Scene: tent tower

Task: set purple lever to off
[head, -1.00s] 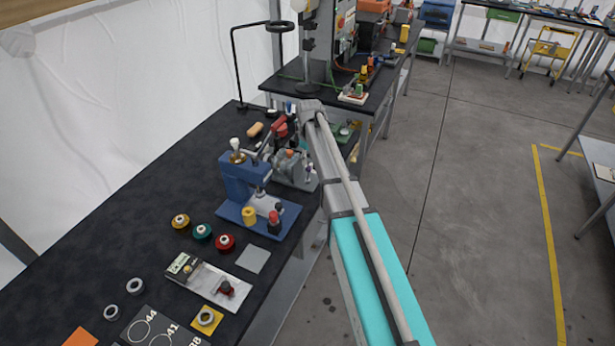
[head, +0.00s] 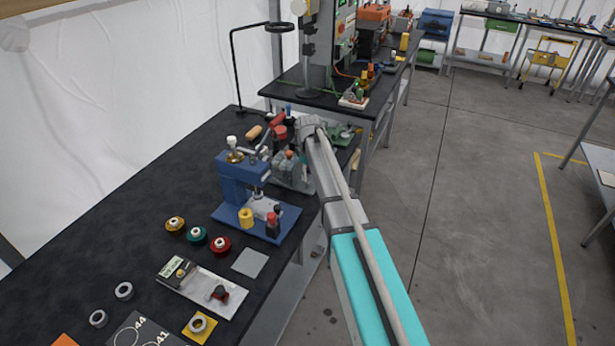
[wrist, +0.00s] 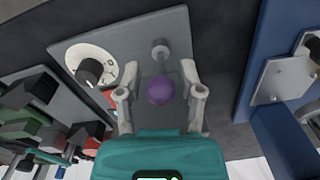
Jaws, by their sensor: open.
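The purple lever (wrist: 161,90) shows in the wrist view as a round purple knob, with a grey stem end (wrist: 160,50) above it in the picture, on a light grey plate (wrist: 135,52). My gripper (wrist: 160,93) is open, with one finger on each side of the purple knob. I cannot tell whether the fingers touch it. In the head view my arm's end is over a grey device (head: 292,174) on the bench; the purple knob is not discernible there.
A dial with a black knob (wrist: 90,71) sits left of the lever on the same plate. A blue press (head: 238,182) stands close by on the black bench (head: 120,200); blue metal also shows at the right of the wrist view. Green and black parts (wrist: 35,100) lie left.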

